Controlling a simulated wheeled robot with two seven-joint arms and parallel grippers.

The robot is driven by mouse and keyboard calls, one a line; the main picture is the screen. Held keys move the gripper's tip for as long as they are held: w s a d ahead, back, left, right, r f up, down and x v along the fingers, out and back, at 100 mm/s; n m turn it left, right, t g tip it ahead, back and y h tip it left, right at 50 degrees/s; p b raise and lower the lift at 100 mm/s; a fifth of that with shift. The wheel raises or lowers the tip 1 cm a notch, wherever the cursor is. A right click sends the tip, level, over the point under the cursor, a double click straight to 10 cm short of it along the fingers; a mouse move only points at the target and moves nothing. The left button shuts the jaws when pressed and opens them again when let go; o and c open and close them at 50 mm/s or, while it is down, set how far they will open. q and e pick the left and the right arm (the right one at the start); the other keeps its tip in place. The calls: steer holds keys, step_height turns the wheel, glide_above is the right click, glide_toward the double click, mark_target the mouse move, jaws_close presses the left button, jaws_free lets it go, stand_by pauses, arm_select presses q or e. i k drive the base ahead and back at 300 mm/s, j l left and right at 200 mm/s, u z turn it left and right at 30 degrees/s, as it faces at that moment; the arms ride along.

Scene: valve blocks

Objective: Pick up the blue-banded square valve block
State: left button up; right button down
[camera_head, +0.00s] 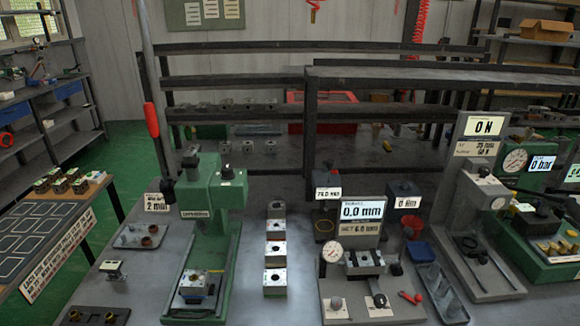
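A square metal valve block (194,282) with what looks like a blue band sits on the base of the green press (213,200), left of centre. A row of several square grey blocks (275,283) runs away from the front in the middle of the table; their band colours are too small to tell. Another metal block (363,262) sits in the gauge station reading 0.0 mm. Neither of my grippers shows in the head view.
The grey table (255,300) has a narrow clear strip around the block row. The press has a red-handled lever (151,119). A blue bin (420,251) and a force tester (475,240) stand right.

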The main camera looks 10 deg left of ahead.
mark_target(198, 289)
steer(key=u, duration=1.15)
